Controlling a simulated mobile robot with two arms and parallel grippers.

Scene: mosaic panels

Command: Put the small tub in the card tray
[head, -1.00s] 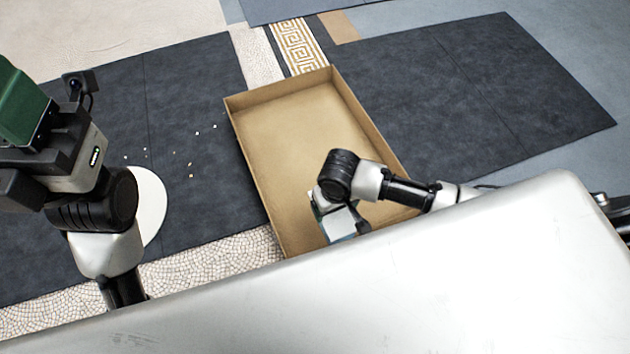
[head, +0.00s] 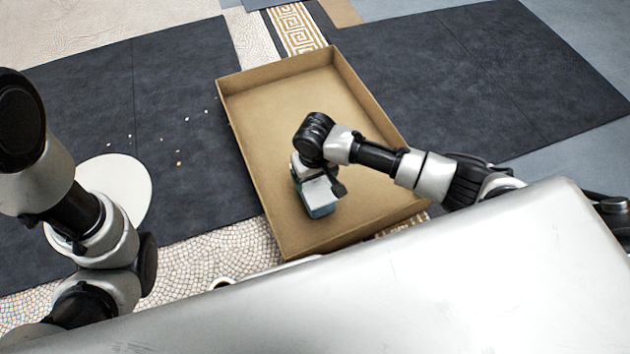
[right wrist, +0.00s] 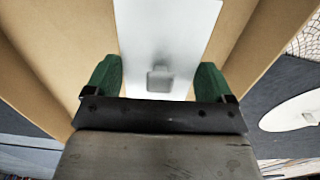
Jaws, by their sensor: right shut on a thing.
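The card tray (head: 290,105) is a long, shallow brown box, open at the top, in the middle of the head view. My right gripper (head: 316,203) is over the near half of the tray, inside its walls as seen from above. It is shut on a pale thing, which I take to be the small tub (right wrist: 168,35). In the right wrist view this is a smooth whitish surface between the green fingers, with brown card on both sides. Its underside is hidden, so I cannot tell whether it touches the tray floor. My left arm is at the left; its gripper is out of view.
A white round disc (head: 128,180) lies left of the tray, partly behind my left arm. Several small pale bits (head: 178,163) are scattered on the dark panel (head: 185,80). Another dark panel (head: 440,75) lies to the right. My pale body covers the near edge.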

